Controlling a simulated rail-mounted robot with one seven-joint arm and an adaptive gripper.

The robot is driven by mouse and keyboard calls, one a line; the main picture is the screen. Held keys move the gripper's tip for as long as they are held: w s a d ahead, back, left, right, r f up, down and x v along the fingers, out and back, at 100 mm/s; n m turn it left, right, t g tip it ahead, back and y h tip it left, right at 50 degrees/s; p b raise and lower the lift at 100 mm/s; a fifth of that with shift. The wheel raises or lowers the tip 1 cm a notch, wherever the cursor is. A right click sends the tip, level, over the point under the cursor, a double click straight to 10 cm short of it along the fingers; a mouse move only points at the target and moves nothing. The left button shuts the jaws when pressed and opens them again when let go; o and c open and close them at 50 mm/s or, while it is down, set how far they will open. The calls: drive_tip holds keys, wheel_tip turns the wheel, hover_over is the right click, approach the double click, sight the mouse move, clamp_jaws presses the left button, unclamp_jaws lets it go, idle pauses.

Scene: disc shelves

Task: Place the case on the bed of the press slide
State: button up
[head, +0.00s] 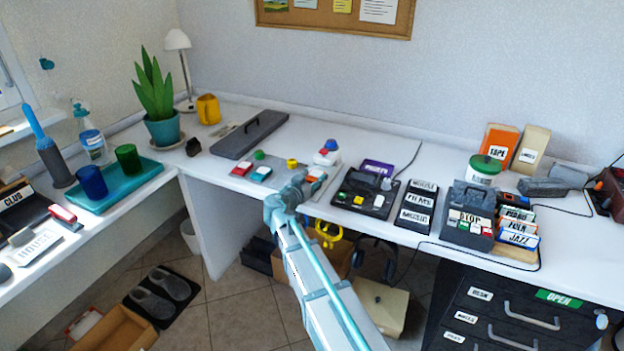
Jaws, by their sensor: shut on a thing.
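My gripper (303,182) is over the front edge of the long desk, near the middle of the head view. It is shut on a small case (315,178) with orange-red and white showing; my gripper hides much of it. Just behind and left lies a flat grey plate (268,182) with a green knob, a yellow knob and a white and red part. It may be the press slide, but I cannot tell for sure. I cannot tell whether the case touches the plate or hangs above it.
A long dark grey case (250,134) lies behind the plate. A black device (364,194) with coloured buttons stands to the right, then a labelled black rack (419,205) and a grey STOP box (468,214). A potted plant (163,128) stands left. The back middle is clear.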

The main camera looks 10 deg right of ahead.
drive_tip(key=shift+f, duration=0.3)
drive_tip(key=o, duration=1.2)
drive_tip(key=shift+c, duration=0.2)
drive_tip(key=shift+r, duration=0.15)
drive_tip(key=shift+r, duration=0.15)
drive_tip(key=v, duration=1.2)
drive_tip(key=shift+b, duration=0.35)
